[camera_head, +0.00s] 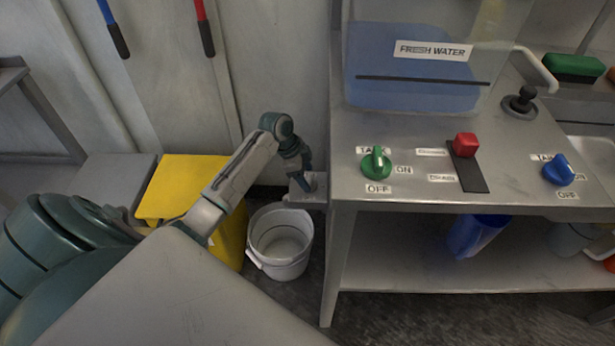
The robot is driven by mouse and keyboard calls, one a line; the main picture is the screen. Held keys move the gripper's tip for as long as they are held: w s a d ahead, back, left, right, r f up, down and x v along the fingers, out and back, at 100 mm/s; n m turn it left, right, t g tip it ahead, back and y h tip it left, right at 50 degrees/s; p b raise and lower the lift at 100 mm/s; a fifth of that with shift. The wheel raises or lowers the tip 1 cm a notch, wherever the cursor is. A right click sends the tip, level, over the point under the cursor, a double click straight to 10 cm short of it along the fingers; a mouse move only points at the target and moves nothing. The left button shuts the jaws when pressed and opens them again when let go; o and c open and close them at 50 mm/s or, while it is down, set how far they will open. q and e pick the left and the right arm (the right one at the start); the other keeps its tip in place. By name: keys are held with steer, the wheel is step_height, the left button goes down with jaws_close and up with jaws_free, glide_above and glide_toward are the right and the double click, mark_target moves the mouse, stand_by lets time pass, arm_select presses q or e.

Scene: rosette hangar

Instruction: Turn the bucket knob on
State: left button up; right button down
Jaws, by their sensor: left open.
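A green knob (376,162) sits on the steel counter (440,190), with an ON label to its right and OFF below; its grip stands roughly upright in the picture. A blue knob (559,170) with similar labels sits farther right. I cannot read which one is marked for the bucket. A white bucket (280,242) stands on the floor, left of the counter. My left gripper (307,182) is open above the bucket, close to a small grey fitting at the counter's left edge; contact cannot be told. It is left of the green knob and apart from it. My right gripper is out of view.
A clear tank labelled FRESH WATER (420,70) stands at the counter's back. A yellow bin (180,180) is beside my left arm. A blue jug (478,234) is on the lower shelf.

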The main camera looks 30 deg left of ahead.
arm_select(q)
steer(key=shift+w+d+f, duration=0.1)
steer(key=shift+d+f, duration=0.05)
steer(key=shift+f, duration=0.35)
